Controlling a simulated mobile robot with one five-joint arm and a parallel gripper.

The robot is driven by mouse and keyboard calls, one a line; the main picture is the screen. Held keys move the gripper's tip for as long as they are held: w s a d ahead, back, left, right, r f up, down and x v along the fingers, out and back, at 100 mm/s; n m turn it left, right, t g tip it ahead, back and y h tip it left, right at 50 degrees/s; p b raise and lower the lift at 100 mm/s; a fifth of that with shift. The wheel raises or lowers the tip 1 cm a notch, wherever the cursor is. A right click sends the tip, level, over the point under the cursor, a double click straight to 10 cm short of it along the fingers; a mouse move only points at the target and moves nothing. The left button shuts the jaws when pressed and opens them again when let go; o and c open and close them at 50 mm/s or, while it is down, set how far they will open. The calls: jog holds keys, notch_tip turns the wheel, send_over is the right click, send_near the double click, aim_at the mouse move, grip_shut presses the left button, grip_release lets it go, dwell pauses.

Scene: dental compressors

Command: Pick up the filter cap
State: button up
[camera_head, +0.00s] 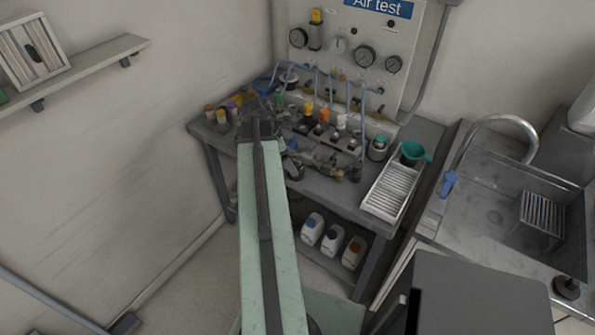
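My arm reaches from the bottom of the view to the left part of the grey workbench (225,140). My gripper (262,106) is at its far end, above the bench. It is small and dark against the clutter, so I cannot tell whether it is open or shut. I cannot single out the filter cap with certainty. Part of the bench is hidden behind my arm and gripper.
The "Air test" panel (345,60) with gauges and blue hoses stands behind the bench. A green funnel (411,152), a jar (377,149) and a white ribbed tray (390,193) are at the bench's right. White bottles (331,240) stand below. A sink (490,215) is at the right.

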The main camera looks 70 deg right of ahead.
aim_at(301, 169)
jog(key=b+x, duration=0.4)
jog(key=x, duration=0.1)
jog(key=shift+s+a+f, duration=0.1)
jog(key=shift+s+a, duration=0.05)
jog(key=shift+a, duration=0.05)
jog(key=shift+r, duration=0.2)
jog(key=c, duration=1.5)
jog(key=shift+r, duration=0.1)
